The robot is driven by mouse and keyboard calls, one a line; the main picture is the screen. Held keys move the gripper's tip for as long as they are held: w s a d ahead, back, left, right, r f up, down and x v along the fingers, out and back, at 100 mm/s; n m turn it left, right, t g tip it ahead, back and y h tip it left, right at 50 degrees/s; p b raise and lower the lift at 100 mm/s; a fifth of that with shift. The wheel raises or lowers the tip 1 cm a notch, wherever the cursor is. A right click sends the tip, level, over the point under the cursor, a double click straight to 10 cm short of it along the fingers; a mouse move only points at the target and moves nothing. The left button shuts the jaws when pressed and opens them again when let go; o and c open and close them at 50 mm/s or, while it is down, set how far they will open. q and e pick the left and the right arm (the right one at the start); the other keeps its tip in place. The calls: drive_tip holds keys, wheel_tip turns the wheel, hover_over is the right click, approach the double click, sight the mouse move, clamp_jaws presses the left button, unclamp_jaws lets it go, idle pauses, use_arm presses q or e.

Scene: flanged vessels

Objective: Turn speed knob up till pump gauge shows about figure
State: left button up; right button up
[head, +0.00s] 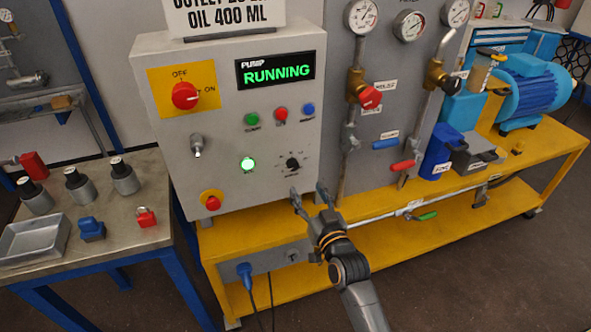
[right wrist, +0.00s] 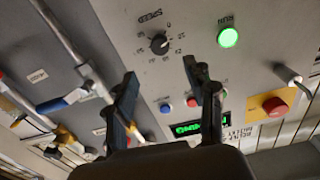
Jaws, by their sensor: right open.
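The black speed knob (head: 293,163) sits at the lower right of the grey control panel, with a scale around it. In the right wrist view the knob (right wrist: 159,43) shows beyond and between the fingertips, under the word SPEED. My right gripper (head: 309,192) is open and empty, just below the knob in the head view; its fingers (right wrist: 158,68) are apart and not touching it. Several round gauges stand at the top, one of them a left gauge (head: 361,15); I cannot tell which is the pump gauge, and the needles are too small to read. My left gripper is not in view.
The display (head: 275,70) reads PUMP RUNNING and a green lamp (head: 247,164) is lit. A red rotary switch (head: 185,95) and a red stop button (head: 211,200) are on the panel. Valves and pipes stand to the right.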

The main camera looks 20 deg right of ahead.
sight(294, 168)
drive_tip(key=w, duration=1)
drive_tip(key=shift+a+p, duration=0.2)
drive_tip(key=shift+p, duration=0.1)
drive_tip(key=shift+s, duration=0.1)
clamp_jaws()
drive_tip(key=shift+m+p, duration=0.3)
drive_tip(key=shift+m, duration=1.1)
unclamp_jaws()
